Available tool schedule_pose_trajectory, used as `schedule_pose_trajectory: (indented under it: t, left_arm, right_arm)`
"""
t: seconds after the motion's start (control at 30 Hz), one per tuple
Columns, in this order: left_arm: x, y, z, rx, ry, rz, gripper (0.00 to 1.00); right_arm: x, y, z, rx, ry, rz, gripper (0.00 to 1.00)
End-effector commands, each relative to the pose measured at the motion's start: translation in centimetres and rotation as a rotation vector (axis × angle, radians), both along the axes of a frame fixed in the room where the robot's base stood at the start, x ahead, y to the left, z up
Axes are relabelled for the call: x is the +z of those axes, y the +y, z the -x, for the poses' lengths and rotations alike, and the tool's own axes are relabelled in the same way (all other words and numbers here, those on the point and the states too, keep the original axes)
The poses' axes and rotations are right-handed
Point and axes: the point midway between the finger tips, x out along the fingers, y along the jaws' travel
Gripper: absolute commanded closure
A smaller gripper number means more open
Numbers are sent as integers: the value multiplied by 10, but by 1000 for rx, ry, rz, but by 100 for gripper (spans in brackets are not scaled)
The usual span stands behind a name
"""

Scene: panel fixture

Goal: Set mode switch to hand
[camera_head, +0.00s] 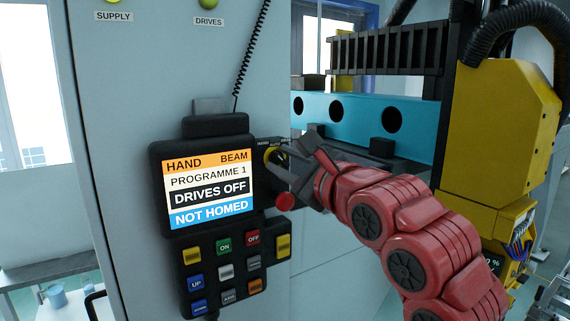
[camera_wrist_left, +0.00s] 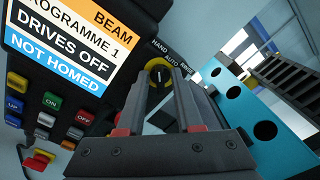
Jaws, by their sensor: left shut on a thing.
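The mode switch (camera_wrist_left: 158,74) is a yellow round knob with a dark middle, on the right side of the pendant. In the head view, the switch (camera_head: 272,155) is partly hidden by my gripper. My left gripper (camera_head: 287,156) is shut on the switch; its fingers (camera_wrist_left: 160,100) reach it in the wrist view. The pendant screen (camera_head: 209,188) reads HAND, BEAM, PROGRAMME 1, DRIVES OFF, NOT HOMED. My right gripper is out of view.
A red round knob (camera_head: 285,201) sits just below my gripper. Coloured keys (camera_head: 225,270) fill the lower pendant. A blue beam (camera_head: 360,115) with dark holes lies behind my gripper. A yellow machine (camera_head: 500,130) stands at right. A coiled cable (camera_head: 250,55) hangs above the pendant.

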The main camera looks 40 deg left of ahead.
Motion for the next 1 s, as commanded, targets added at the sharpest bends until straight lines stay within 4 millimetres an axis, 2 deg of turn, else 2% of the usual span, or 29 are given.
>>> schedule_pose_trajectory:
  t: [0.57,0.6,0.63,0.87,1.0]
  left_arm:
    - [-1,0,0,0,-32,15,100]
    - [-1,0,0,0,-32,15,60]
    - [-1,0,0,0,-32,15,57]
    - [-1,0,0,-1,-32,14,57]
    - [-2,-9,2,-4,-32,12,57]
  right_arm:
    - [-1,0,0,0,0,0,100]
    - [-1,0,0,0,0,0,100]
    - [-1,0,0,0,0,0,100]
    - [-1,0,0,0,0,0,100]
    - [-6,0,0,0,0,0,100]
